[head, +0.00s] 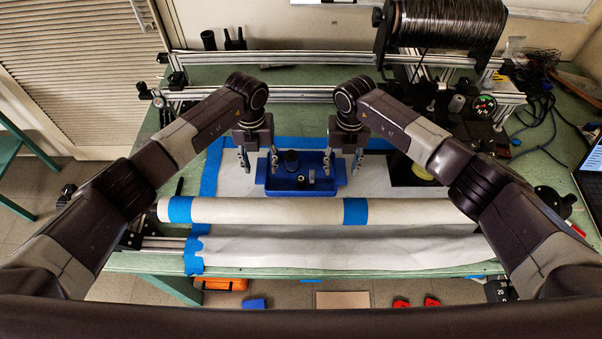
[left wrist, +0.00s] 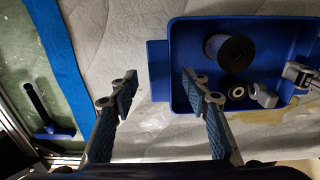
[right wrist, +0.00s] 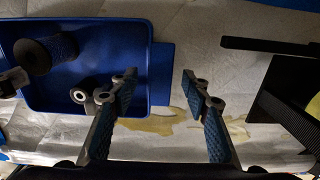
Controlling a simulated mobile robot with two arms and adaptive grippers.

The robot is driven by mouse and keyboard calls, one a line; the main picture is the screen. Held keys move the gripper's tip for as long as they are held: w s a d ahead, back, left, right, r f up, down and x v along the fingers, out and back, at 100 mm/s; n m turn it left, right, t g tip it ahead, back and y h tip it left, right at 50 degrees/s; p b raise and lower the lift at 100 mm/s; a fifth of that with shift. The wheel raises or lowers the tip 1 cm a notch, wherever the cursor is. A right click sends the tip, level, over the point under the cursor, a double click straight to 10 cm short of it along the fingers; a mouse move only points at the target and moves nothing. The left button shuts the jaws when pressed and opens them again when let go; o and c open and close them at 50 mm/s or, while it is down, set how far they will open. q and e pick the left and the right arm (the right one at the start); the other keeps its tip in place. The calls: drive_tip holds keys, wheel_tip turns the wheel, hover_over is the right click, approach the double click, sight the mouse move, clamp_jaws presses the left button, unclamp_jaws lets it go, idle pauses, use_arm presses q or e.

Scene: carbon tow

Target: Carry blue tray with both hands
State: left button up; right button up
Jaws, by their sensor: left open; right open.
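The blue tray (head: 315,189) sits on white sheeting on the green table, with a tab handle at each end. It holds a dark spool (left wrist: 230,52) and small metal parts (left wrist: 262,95). My left gripper (head: 259,162) is open above the tray's left end. In the left wrist view its fingers (left wrist: 155,85) stand apart with the left handle (left wrist: 158,70) between or just beyond them. My right gripper (head: 345,164) is open above the tray's right end. In the right wrist view its fingers (right wrist: 160,85) stand apart near the right handle (right wrist: 161,75). Contact cannot be told.
A cream roll with blue tape (head: 270,211) lies in front of the tray. Metal rails (head: 285,94) and a large black spool (head: 447,20) stand behind. A dark fixture (head: 408,170) is right of the tray. A laptop (head: 590,175) is at the far right.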

use_arm(q)
drive_tip(key=shift+f, duration=1)
use_arm(e)
drive_tip(key=shift+f, duration=1)
use_arm(q)
clamp_jaws()
use_arm(e)
clamp_jaws()
use_arm(q)
drive_tip(key=shift+r, duration=0.1)
